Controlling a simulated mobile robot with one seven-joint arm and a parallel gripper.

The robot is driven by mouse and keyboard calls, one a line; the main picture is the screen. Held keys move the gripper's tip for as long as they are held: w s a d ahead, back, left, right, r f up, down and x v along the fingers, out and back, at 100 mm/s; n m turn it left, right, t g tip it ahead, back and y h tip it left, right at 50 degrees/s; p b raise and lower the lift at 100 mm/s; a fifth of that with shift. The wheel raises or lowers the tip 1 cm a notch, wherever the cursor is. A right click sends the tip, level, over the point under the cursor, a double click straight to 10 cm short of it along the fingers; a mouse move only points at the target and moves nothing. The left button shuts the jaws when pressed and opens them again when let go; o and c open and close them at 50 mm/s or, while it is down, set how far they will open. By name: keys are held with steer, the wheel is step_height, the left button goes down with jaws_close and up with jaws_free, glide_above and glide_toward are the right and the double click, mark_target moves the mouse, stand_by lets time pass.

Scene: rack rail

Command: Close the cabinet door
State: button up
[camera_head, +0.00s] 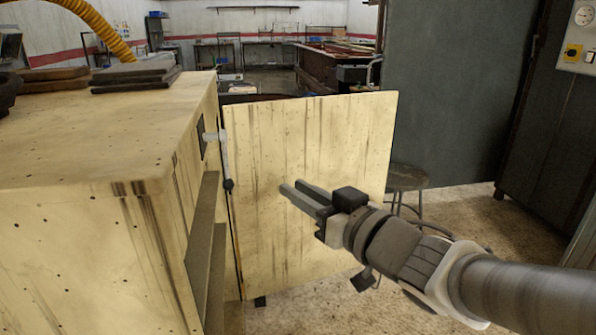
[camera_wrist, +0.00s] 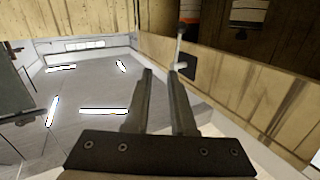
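The cabinet (camera_head: 95,215) is a pale, worn wooden box at the left of the head view. Its door (camera_head: 310,150) stands wide open, swung out to the right from the cabinet's front. My gripper (camera_head: 303,193) is in front of the door's broad face, its two fingers pointing left toward the cabinet. In the wrist view my gripper (camera_wrist: 160,78) shows two parallel fingers with a gap between them and nothing held. I cannot tell whether the fingers touch the door. A metal latch or hinge piece (camera_head: 222,150) sits near the cabinet edge, and the cabinet's interior is mostly hidden.
A stool (camera_head: 407,178) stands just behind the door's right edge. Dark flat boards (camera_head: 135,75) and a yellow hose (camera_head: 98,28) are on and above the cabinet top. A dark panel (camera_head: 460,90) stands at the back right. The floor (camera_head: 480,215) at the right is clear.

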steer(key=s+a+f+y, duration=0.1)
steer(key=a, duration=0.1)
steer(key=g+p, duration=0.1)
steer(key=p, duration=0.8)
glide_toward(227, 167)
steer(key=shift+n+y, duration=0.3)
steer(key=shift+n, duration=0.1)
steer(key=x, duration=1)
steer(key=shift+w+f, duration=0.15)
steer(key=shift+w, duration=0.15)
steer(key=shift+c, duration=0.2)
jaws_close()
